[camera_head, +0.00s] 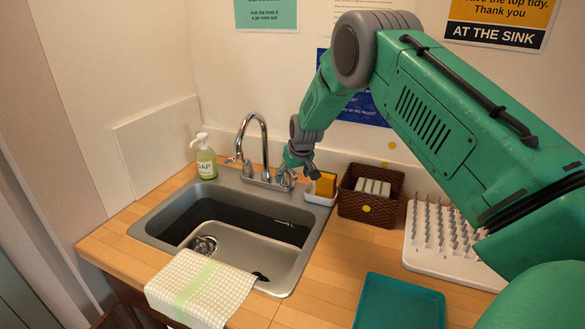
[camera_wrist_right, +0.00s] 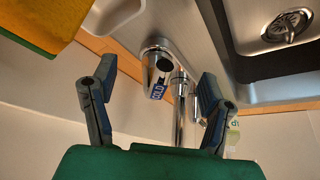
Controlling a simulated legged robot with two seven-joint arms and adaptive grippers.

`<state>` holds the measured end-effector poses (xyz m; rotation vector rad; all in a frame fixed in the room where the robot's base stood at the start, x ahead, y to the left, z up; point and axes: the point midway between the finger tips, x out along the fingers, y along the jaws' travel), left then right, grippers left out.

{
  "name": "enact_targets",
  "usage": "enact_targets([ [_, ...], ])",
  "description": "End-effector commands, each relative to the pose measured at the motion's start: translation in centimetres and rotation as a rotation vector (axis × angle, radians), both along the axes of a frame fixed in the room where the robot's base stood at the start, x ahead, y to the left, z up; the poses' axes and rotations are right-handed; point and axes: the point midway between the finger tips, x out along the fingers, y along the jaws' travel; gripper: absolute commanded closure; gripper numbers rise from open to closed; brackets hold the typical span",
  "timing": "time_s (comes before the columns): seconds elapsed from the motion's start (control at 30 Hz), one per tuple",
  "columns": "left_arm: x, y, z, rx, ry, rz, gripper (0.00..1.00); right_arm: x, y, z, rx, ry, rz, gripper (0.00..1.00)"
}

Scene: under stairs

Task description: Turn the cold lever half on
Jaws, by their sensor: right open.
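A chrome faucet (camera_head: 264,150) with a tall curved spout stands at the back of the sink. Contact cannot be told. The other faucet lever (camera_head: 231,159) is on the left. My left gripper is not in view.
A white dish with a yellow sponge (camera_head: 325,185) sits close beside the right gripper, then a brown basket (camera_head: 371,205). A soap bottle (camera_head: 206,160) stands left of the faucet. A checked cloth (camera_head: 200,290), teal tray (camera_head: 400,303) and drying rack (camera_head: 440,255) are nearer.

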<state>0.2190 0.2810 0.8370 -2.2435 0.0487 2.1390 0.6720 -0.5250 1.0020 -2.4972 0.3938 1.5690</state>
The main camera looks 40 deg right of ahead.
Motion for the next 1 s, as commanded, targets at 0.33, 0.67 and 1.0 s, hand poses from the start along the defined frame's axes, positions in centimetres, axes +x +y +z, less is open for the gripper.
enact_targets([
  [0.33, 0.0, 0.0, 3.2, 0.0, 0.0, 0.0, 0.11, 0.0, 0.1, 4.4, -0.001, -0.001, -0.001, 0.31],
  [0.67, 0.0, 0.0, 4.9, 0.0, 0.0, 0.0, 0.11, 0.0, 0.1, 6.8, -0.001, 0.002, 0.0, 0.31],
  [1.0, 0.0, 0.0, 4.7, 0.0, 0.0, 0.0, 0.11, 0.0, 0.0, 6.6, 0.001, 0.002, 0.0, 0.31],
])
